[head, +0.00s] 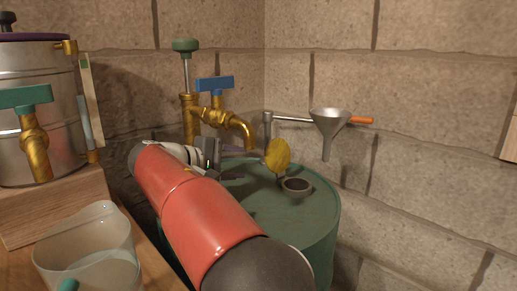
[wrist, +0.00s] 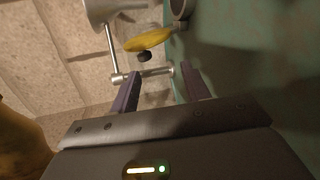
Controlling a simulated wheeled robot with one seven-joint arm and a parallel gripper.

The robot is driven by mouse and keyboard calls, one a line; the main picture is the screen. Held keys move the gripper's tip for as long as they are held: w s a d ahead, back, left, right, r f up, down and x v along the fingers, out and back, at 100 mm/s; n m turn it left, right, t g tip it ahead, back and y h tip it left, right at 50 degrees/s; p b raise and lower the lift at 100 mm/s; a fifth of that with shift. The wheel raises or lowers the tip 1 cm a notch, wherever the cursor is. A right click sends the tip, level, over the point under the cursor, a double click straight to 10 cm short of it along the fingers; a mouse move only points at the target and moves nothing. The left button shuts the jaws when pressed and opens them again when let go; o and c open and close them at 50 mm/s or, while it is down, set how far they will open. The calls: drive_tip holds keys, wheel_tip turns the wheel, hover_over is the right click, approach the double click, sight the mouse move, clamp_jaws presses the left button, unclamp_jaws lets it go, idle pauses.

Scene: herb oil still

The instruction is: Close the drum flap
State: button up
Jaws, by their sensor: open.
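The green drum (head: 318,205) stands in the corner, with a round dark opening (head: 297,185) in its top. The drum flap (head: 278,155), a yellow disc, stands raised beside the opening, tilted up off the drum top. In the wrist view the flap (wrist: 148,38) lies beyond my fingertips, with a dark knob on it. My gripper (head: 245,165) is open and empty, low over the drum top, to the left of the flap. Its two fingers (wrist: 160,85) show apart in the wrist view, with the drum top (wrist: 240,50) close beside them. My arm hides the drum's left part.
A metal funnel (head: 328,122) with an orange handle hangs on an arm from a post (head: 267,130) behind the drum. A brass tap (head: 215,116) with a blue handle stands behind my gripper. A steel vessel (head: 40,115) and a clear jug (head: 88,250) are at left.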

sight(269, 150)
drive_tip(key=a, duration=0.2)
drive_tip(key=shift+w+a+n, duration=0.25)
drive_tip(key=shift+a+n, duration=0.05)
drive_tip(key=shift+a, duration=0.05)
drive_tip(key=shift+w, duration=0.15)
drive_tip(key=r+x, duration=0.1)
drive_tip(key=x, duration=0.3)
drive_tip(key=r+x, duration=0.1)
drive_tip(key=x, duration=0.3)
drive_tip(key=r+x, duration=0.1)
drive_tip(key=x, duration=0.4)
drive_tip(key=shift+w+d, duration=0.25)
drive_tip(key=shift+d, duration=0.15)
drive_tip(key=shift+w+d, duration=0.3)
drive_tip(key=shift+d, duration=0.05)
clamp_jaws()
drive_tip(key=shift+f, duration=0.1)
